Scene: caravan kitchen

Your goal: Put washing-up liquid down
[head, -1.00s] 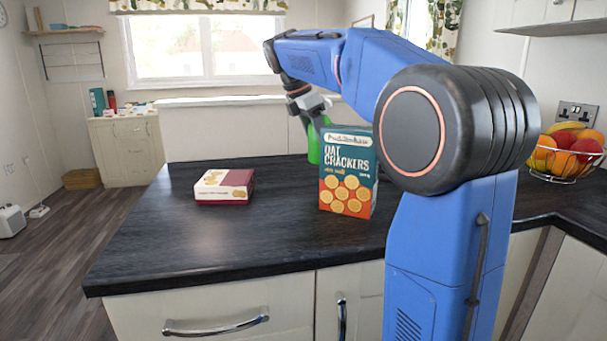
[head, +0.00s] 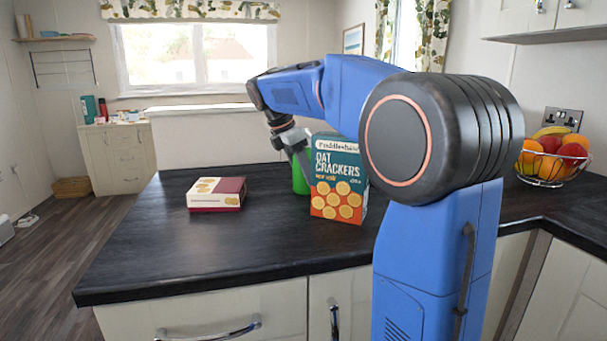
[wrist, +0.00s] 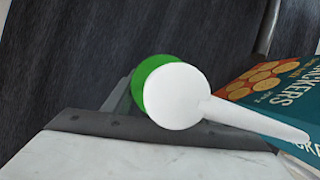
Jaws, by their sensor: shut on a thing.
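The washing-up liquid is a green bottle (head: 300,178), partly hidden behind the oat crackers box in the head view. In the wrist view its white pump top (wrist: 176,97) and nozzle face the camera, with a bit of green body (wrist: 150,76) behind. My gripper (head: 298,152) is shut on the bottle near its upper part, pointing down over the dark worktop (head: 150,240). The bottle looks upright, at or very close to the worktop; whether its base touches is hard to tell.
The oat crackers box (head: 338,180) stands close to the right of the bottle, and also shows in the wrist view (wrist: 275,95). A low white and maroon box (head: 216,194) lies to the left. A fruit basket (head: 553,160) is at the right. The front left worktop is clear.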

